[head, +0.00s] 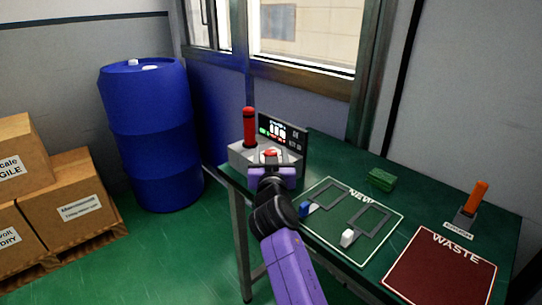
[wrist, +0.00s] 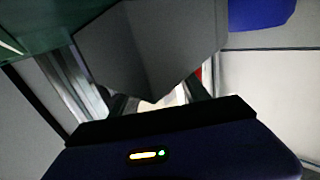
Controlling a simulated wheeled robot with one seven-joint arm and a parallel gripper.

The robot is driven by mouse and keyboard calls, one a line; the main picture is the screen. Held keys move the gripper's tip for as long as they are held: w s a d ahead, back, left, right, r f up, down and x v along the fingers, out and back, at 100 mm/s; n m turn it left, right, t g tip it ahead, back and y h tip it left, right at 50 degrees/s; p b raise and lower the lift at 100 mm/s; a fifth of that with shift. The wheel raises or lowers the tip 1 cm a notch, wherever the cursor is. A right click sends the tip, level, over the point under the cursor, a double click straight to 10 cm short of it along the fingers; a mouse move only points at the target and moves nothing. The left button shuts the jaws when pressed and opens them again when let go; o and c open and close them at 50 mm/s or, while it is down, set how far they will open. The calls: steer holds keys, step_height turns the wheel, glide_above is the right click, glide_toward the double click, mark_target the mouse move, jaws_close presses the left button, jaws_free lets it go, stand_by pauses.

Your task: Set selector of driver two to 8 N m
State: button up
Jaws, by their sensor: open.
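A grey box (head: 240,155) stands at the back left of the green table, with an upright red-handled piece (head: 249,127) on it and a black display panel (head: 283,134) behind it. A red round knob or button (head: 271,153) shows on the box just beyond my gripper (head: 270,168). My gripper is open at the box's near side; contact cannot be told. The wrist view shows a large grey block (wrist: 150,45) close past the fingers (wrist: 158,100). An orange-handled tool (head: 477,197) stands tilted in a grey holder at the right. I cannot tell which is driver two, nor read any selector setting.
A mat marked NEW (head: 335,238) carries two dark frames, a blue piece (head: 305,209) and a white piece (head: 347,238). A green block (head: 381,180) and a red WASTE mat (head: 440,268) lie right. A blue drum (head: 150,135) and cartons (head: 75,205) stand left.

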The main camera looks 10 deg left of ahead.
jaws_close()
